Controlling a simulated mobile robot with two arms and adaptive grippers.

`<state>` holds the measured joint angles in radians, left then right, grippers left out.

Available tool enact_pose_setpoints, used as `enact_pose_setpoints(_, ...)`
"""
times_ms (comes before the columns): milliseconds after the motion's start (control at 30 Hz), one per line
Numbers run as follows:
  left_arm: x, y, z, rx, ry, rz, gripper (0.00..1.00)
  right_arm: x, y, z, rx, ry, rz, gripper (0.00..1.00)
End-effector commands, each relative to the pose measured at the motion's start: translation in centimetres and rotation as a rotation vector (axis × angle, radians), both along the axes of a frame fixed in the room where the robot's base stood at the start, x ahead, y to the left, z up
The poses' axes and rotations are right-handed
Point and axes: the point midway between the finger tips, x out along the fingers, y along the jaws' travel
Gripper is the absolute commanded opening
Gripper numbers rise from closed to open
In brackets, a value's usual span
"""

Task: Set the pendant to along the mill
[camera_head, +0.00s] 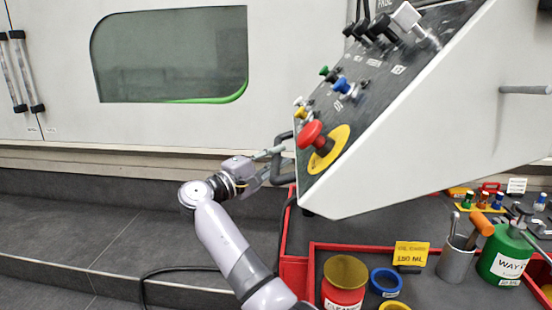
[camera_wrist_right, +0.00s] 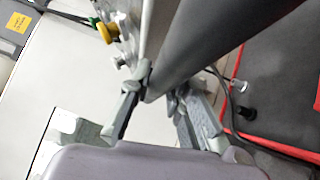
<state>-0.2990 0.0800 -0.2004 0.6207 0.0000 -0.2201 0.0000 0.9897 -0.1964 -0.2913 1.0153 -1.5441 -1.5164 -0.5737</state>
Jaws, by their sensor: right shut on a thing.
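The pendant (camera_head: 420,130) is a tilted white box with a dark panel, a red emergency knob (camera_head: 311,134) on a yellow disc, coloured knobs and switches. It fills the upper right of the head view. A dark grey bar handle (camera_head: 290,178) sticks out from its lower left edge. My right gripper (camera_head: 275,160) is shut on this handle. In the right wrist view the handle (camera_wrist_right: 205,45) runs as a thick dark tube between the fingers. The mill (camera_head: 60,80) is the large white enclosure with a dark window behind. My left gripper is not in view.
Below the pendant, a red-edged tray (camera_head: 318,248) holds a red tin (camera_head: 343,285), a blue ring (camera_head: 386,281), a grey cup (camera_head: 456,261) with tools and a green can (camera_head: 507,255). A dark cable hangs by the tray. Grey tiled steps (camera_head: 90,230) at left are clear.

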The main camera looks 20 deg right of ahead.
Motion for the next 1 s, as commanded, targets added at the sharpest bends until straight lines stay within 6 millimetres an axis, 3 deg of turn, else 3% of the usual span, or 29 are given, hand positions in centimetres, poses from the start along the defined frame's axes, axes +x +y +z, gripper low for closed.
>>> enact_pose_setpoints(100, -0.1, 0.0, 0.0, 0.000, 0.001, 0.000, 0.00, 0.0, 0.0, 0.5, -0.005, -0.010, 0.003, 0.00)
enact_pose_setpoints(133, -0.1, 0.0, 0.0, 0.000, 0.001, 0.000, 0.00, 0.0, 0.0, 0.5, -0.005, -0.010, 0.003, 0.19)
enact_pose_setpoints(400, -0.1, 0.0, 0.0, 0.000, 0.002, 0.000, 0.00, 0.0, 0.0, 0.3, -0.003, -0.005, 0.001, 0.37)
enact_pose_setpoints(767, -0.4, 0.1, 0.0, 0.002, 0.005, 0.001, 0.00, -0.1, 0.4, 0.0, -0.001, -0.001, 0.001, 0.38)
enact_pose_setpoints(1000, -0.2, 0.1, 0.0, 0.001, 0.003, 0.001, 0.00, -1.4, 3.7, -0.4, -0.002, -0.002, 0.004, 0.38)
